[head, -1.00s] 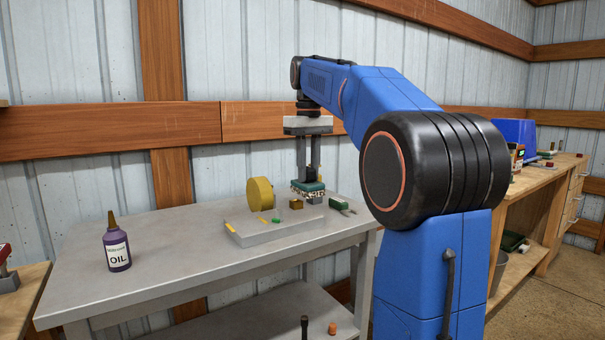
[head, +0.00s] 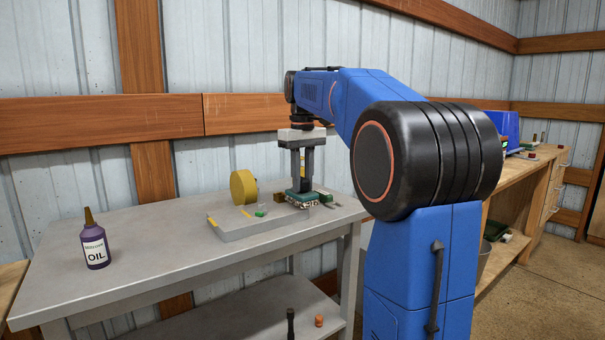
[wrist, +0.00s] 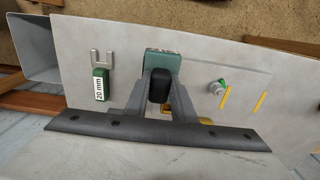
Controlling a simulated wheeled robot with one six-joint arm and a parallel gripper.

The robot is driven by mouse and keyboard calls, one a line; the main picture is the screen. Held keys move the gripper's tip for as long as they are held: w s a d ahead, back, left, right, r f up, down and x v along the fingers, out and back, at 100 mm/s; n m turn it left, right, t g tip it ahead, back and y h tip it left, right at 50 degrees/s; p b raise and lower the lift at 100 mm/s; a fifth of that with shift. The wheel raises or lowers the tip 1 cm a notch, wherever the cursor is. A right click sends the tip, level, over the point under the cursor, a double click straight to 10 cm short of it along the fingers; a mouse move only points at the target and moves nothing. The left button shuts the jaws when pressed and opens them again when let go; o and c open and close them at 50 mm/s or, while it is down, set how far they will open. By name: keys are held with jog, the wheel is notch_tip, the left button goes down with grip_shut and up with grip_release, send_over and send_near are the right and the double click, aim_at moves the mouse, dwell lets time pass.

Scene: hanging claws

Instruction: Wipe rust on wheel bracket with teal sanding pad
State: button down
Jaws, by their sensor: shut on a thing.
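My gripper (head: 301,184) points down over the grey table and is shut on the teal sanding pad (head: 303,199). In the wrist view the pad (wrist: 163,63) sits between the fingertips. The pad's lower edge looks pale and speckled. It is low, at the right end of a flat grey plate (head: 228,232); I cannot tell whether they touch. A yellow wheel (head: 243,187) stands upright behind the plate, left of my gripper. I cannot make out a separate wheel bracket or any rust.
A green-handled 20 mm wrench (wrist: 100,85) lies close beside the pad. A small green-topped piece (wrist: 217,87) is on the plate. A purple oil bottle (head: 94,245) stands at the table's left. The table's front left is clear.

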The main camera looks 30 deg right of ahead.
jog(key=shift+a+f, duration=0.2)
jog(key=shift+a, duration=1.4)
jog(key=shift+f, duration=0.3)
jog(key=shift+d, duration=0.1)
